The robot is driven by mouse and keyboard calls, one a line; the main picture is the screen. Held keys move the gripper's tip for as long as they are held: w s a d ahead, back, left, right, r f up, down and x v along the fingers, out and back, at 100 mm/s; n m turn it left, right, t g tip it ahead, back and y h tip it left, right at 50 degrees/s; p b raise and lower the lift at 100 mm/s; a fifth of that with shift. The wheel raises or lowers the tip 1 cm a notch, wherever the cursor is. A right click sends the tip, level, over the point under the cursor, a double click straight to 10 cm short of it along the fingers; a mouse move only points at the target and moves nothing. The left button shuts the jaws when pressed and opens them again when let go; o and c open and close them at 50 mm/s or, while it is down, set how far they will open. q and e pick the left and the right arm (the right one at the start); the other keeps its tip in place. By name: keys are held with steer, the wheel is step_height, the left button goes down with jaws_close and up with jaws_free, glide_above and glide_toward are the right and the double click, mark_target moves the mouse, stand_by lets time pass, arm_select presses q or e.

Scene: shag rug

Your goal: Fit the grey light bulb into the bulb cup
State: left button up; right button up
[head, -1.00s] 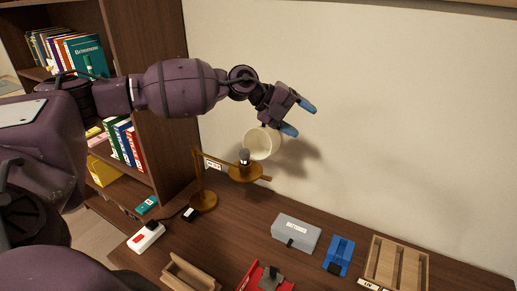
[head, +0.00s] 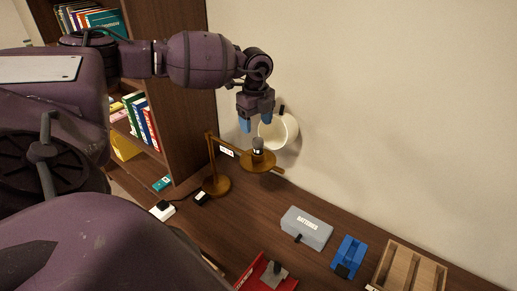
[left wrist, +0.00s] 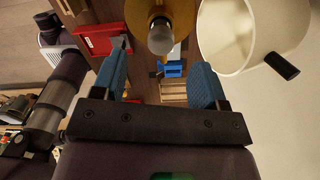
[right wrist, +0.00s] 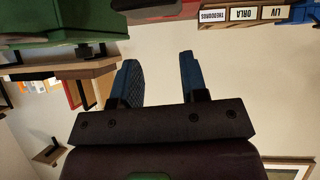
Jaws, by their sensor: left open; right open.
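The grey light bulb (head: 258,145) stands upright on the round brass head (head: 259,164) of the desk lamp. In the left wrist view the bulb (left wrist: 161,36) shows against the brass disc, just beyond my fingertips and between their lines. My left gripper (head: 257,123) is open and empty, fingers pointing down just above the bulb. A cream cup-shaped shade (head: 279,132) with a black tab is close behind and right of it; it also shows in the left wrist view (left wrist: 228,35). I cannot tell which part is the bulb cup. My right gripper (right wrist: 157,75) is open and empty, outside the head view.
The desk holds a grey batteries box (head: 307,228), a blue holder (head: 348,257), a red tray (head: 266,273) and a wooden divided tray (head: 408,270). A bookcase (head: 172,90) stands left; the wall is close behind the lamp.

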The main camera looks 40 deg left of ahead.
mark_target(258, 139)
arm_select(q)
step_height(258, 139, down, 3)
steer(key=shift+f, duration=0.1)
arm_select(e)
steer(key=shift+w+r, duration=0.15)
arm_select(q)
steer(key=f, duration=0.1)
steer(key=f+b, duration=0.1)
steer(key=f, duration=0.1)
steer(key=f+b, duration=0.1)
steer(key=shift+w+d+f, duration=0.1)
steer(key=shift+d+f, duration=0.1)
steer(key=shift+d, duration=0.1)
arm_select(e)
steer(key=shift+w+f, duration=0.15)
steer(key=shift+f, duration=0.65)
arm_select(q)
steer(key=shift+f, duration=0.35)
arm_select(e)
steer(key=shift+w, duration=0.15)
steer(key=shift+w+r, duration=0.1)
steer(key=shift+r, duration=0.05)
arm_select(q)
steer(key=c, duration=1)
steer(key=shift+a+r, duration=0.1)
steer(key=shift+r, duration=0.05)
arm_select(e)
steer(key=shift+r, duration=0.1)
